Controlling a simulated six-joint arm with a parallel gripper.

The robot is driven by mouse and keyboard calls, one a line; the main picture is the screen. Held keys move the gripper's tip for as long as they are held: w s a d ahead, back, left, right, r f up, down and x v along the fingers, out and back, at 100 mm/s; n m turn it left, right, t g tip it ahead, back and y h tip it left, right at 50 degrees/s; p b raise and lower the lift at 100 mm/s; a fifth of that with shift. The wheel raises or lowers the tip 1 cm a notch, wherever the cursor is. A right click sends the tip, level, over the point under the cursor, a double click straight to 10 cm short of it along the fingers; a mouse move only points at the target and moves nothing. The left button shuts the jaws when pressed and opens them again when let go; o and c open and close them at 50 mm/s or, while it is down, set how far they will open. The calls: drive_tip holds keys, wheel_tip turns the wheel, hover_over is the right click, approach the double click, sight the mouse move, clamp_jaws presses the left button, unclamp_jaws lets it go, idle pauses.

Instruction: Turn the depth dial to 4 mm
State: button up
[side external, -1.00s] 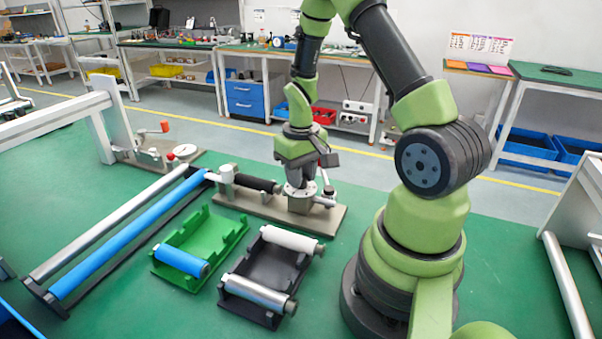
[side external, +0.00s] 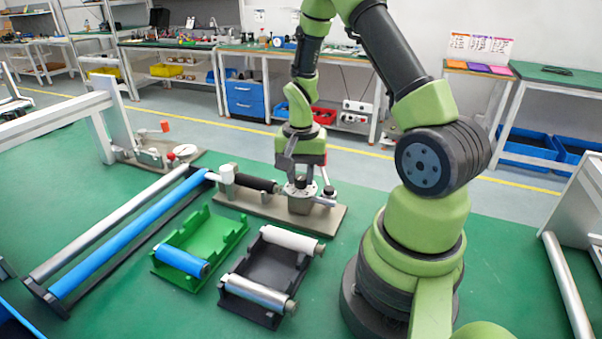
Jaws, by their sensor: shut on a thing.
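The depth dial (side external: 296,190) is a light round disc with dark marks. It sits on top of a grey cylindrical housing (side external: 300,205) at the right part of a grey-beige base plate (side external: 255,206). My gripper (side external: 301,178) points straight down over the dial with its fingers shut on the dial's middle. The gripped part is mostly hidden by the fingers. The scale is too small to read, so I cannot tell the setting.
A black roller (side external: 257,184) lies on the same base plate. A green cradle (side external: 215,232) with a blue roller (side external: 182,261) and a dark cradle (side external: 277,268) with white and silver rollers stand in front. A dial fixture (side external: 184,151) is at the back left.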

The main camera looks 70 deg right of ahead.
sight(301, 177)
drive_tip(key=shift+m, duration=0.3)
drive_tip(key=o, duration=0.9)
drive_tip(key=shift+r, duration=0.15)
wheel_tip(301, 177, up, 10)
drive_tip(key=shift+f, duration=0.1)
idle(0.4)
